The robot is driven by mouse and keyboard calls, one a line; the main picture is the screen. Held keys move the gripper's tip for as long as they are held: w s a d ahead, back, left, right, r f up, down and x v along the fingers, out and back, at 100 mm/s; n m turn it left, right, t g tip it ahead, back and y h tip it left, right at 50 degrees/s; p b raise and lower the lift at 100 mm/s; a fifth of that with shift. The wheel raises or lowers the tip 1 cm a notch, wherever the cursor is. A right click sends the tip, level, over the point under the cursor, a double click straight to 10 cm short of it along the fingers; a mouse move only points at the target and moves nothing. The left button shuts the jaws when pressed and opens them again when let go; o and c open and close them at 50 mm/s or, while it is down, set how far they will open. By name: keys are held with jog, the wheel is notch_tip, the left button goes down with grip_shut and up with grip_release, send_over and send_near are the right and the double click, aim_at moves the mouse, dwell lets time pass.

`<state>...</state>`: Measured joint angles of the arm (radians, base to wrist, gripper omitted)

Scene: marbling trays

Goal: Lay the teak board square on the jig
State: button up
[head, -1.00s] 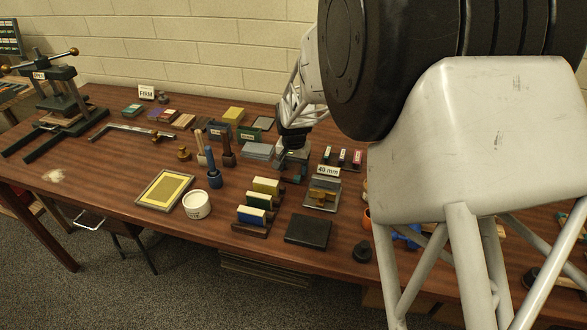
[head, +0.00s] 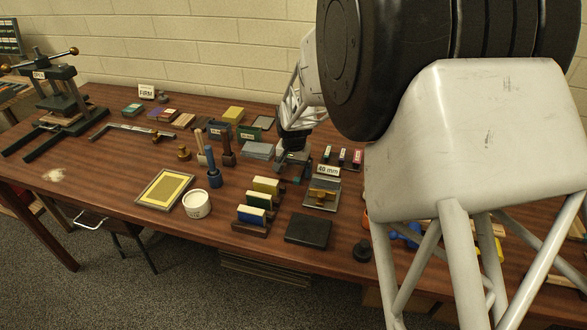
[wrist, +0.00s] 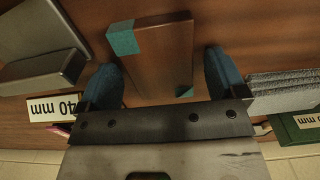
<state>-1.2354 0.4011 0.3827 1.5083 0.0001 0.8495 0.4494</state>
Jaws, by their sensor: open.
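The teak board (wrist: 165,60), brown with teal patches at its corners, lies on the table in the wrist view. My gripper (wrist: 160,60) is open, with one blue finger on each side of the board and a gap visible on both sides. In the head view my gripper (head: 292,172) is low over the table and largely hides the board. A grey metal plate with a raised bar, apparently the jig (wrist: 45,40), is left of the gripper in the wrist view. In the head view the jig (head: 333,188) stands right of the gripper, by the "40 mm" sign.
Grey slabs (head: 256,150) lie close left of my gripper. The "40 mm" sign (head: 328,172) and small coloured blocks (head: 343,156) stand to its right. A dark square slab (head: 308,229) and a rack of upright blocks (head: 257,205) are nearer the front edge.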

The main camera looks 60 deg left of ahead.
notch_tip(320, 180, up, 12)
jog(key=shift+r, duration=0.15)
dwell(0.7)
dwell(0.4)
jog(key=shift+o, duration=0.5)
jog(key=g+h, duration=0.1)
send_over(294, 167)
jog(key=shift+d+f, duration=0.1)
jog(key=shift+f, duration=2.15)
jog(key=shift+f, duration=0.1)
